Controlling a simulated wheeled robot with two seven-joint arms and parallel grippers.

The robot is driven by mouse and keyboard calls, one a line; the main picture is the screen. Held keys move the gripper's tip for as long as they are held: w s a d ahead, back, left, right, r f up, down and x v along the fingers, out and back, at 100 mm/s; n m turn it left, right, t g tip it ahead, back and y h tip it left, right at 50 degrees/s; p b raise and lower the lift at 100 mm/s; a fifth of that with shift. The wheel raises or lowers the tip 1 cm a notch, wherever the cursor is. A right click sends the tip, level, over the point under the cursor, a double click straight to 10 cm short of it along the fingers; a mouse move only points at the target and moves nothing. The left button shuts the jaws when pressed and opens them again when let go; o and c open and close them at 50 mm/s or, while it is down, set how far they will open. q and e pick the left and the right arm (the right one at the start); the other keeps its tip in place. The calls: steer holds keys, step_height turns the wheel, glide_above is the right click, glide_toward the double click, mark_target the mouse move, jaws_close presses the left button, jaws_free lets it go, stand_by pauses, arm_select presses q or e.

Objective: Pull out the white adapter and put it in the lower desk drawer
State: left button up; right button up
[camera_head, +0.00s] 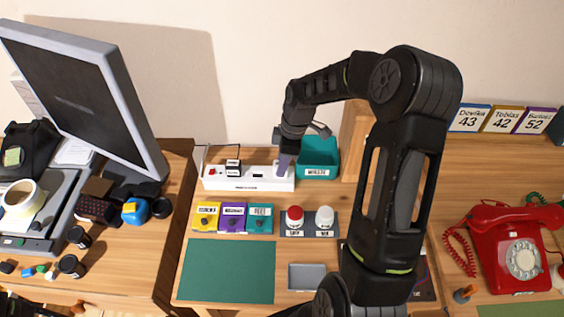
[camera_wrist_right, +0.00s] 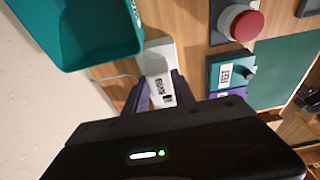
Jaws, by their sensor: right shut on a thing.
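My right gripper (camera_head: 285,165) points down over the right end of the white power strip (camera_head: 262,186) on the desk. In the right wrist view my right gripper (camera_wrist_right: 160,94) has its two purple fingers shut on the white adapter (camera_wrist_right: 159,86), which carries a small label. The adapter is at the strip's end; I cannot tell whether it is still plugged in. In the head view it is mostly hidden by the gripper. A black adapter (camera_head: 233,166) with a white label sits at the strip's left part. The lower drawer is not clearly visible. My left gripper is out of view.
A teal bin (camera_head: 320,153) stands right beside the gripper. In front are yellow, purple and teal switch boxes (camera_head: 233,218), and a red button (camera_head: 295,215) beside a white one (camera_head: 324,217). A green mat (camera_head: 228,271) lies clear. A red phone (camera_head: 510,250) is far right.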

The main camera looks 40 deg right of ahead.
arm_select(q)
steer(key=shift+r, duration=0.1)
arm_select(e)
steer(key=shift+r, duration=0.25)
arm_select(q)
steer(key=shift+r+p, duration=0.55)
steer(key=shift+p, duration=0.1)
arm_select(e)
steer(key=shift+r, duration=0.8)
steer(key=shift+r, duration=0.1)
arm_select(q)
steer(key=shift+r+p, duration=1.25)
steer(key=shift+p, duration=0.05)
arm_select(e)
steer(key=shift+r, duration=2)
steer(key=shift+a, duration=0.1)
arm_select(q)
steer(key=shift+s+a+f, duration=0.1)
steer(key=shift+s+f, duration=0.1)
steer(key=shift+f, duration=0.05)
arm_select(e)
steer(key=w+a+r+m+h, duration=0.1)
steer(key=w+a+r+m, duration=0.1)
steer(key=a+m, duration=0.3)
steer(key=w+a+r+m, duration=0.2)
steer(key=a+m, duration=0.3)
steer(key=a, duration=0.7)
steer(key=shift+a+r+m+t+h, duration=0.15)
steer(key=shift+r+m+t+h, duration=0.2)
steer(key=shift+r, duration=0.5)
